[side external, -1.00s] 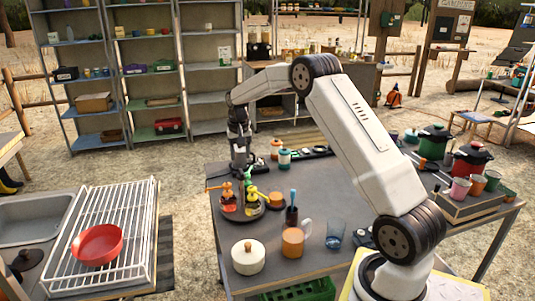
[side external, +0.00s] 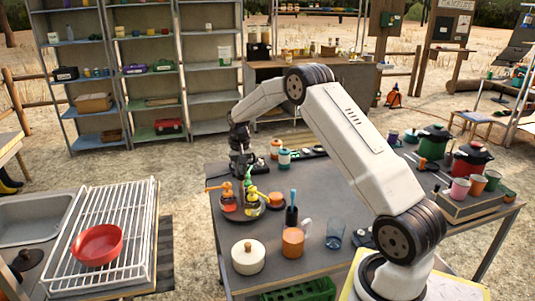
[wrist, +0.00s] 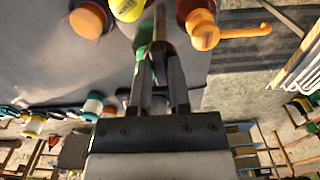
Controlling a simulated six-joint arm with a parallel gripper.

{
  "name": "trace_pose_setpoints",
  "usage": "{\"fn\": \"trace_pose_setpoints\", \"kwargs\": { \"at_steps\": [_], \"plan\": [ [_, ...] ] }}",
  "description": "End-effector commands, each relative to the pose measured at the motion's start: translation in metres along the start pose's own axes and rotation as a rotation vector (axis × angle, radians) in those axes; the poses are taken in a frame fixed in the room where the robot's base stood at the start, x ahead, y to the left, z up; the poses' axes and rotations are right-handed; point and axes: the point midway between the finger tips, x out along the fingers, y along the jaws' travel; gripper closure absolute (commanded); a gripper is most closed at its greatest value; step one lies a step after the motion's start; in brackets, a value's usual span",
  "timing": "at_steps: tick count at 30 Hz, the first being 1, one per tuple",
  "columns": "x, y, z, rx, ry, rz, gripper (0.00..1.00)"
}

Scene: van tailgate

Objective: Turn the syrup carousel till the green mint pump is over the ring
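The syrup carousel (side external: 243,214) is a dark round tray at the left of the table, bearing bottles with pumps. An orange pump (side external: 227,188) is at its left and a yellow pump (side external: 253,192) at its front right. The green mint pump (side external: 248,177) stands behind the yellow one. My gripper (side external: 240,174) points down at the carousel's back edge, close to the green pump. In the wrist view, green (wrist: 143,73) shows beside my left finger, partly hidden. The fingers look close together; contact and grip are unclear. I cannot pick out the ring for certain.
An orange round thing (side external: 276,200) stands right of the carousel. A dark holder with a blue-handled tool (side external: 292,214), an orange mug (side external: 293,242), a glass (side external: 335,235) and a cream pot (side external: 248,257) stand in front. The table's middle is mostly clear.

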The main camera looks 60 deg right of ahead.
Motion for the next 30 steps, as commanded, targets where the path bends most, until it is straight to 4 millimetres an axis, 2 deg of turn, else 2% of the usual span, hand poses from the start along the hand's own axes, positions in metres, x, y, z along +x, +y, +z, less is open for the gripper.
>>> {"fn": "trace_pose_setpoints", "kwargs": {
  "at_steps": [2, 30],
  "plan": [
    [-0.0001, 0.0000, 0.0000, 0.000, 0.000, 0.000, 1.00],
    [-0.0006, 0.0001, -0.0001, 0.000, 0.000, 0.000, 1.00]
  ]
}}
